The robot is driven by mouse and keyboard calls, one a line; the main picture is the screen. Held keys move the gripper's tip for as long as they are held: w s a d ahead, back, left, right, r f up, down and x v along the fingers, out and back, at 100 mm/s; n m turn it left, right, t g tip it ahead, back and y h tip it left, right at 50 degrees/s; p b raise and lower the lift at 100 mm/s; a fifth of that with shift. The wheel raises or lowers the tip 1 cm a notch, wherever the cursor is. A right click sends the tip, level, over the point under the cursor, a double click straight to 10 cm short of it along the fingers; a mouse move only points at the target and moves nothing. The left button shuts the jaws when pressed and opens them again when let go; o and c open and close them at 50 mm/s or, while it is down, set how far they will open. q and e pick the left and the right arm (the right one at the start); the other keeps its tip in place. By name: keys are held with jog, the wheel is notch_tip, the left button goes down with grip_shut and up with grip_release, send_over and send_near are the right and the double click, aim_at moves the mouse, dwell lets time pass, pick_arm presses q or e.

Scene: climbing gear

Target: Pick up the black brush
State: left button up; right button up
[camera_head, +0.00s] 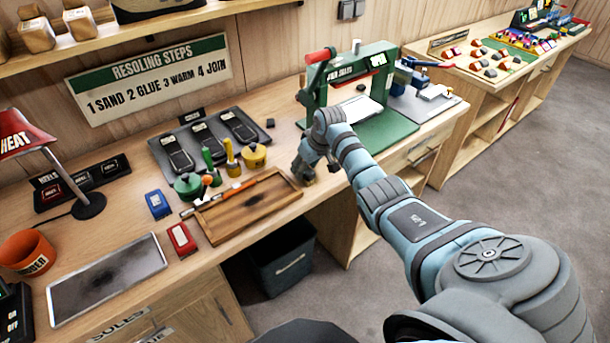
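I cannot clearly make out a black brush in the head view. A small dark item (270,123) lies behind the yellow pot, too small to identify. A green-handled tool (208,160) and a yellow-handled tool (231,158) stand by the pots. My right gripper (304,171) is over the bench's front edge, just right of the wooden tray. Its fingers point down and are small and partly hidden by my wrist, so their opening does not show. My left gripper is not in view.
The wooden tray (290,189), green pot (187,187), yellow pot (254,157), blue block (158,204) and red block (182,240) crowd the bench middle. A green press (313,92) stands behind my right arm. A dark bin (281,262) is below.

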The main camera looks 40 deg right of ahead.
jog(key=shift+x, duration=0.95)
jog(key=shift+s+r, duration=0.1)
jog(key=c, duration=0.9)
jog(key=shift+r, duration=0.55)
notch_tip(320, 180, up, 19)
jog(key=shift+f+p, duration=0.1)
jog(key=shift+p, duration=0.7)
jog(key=o, duration=0.5)
jog(key=c, duration=0.4)
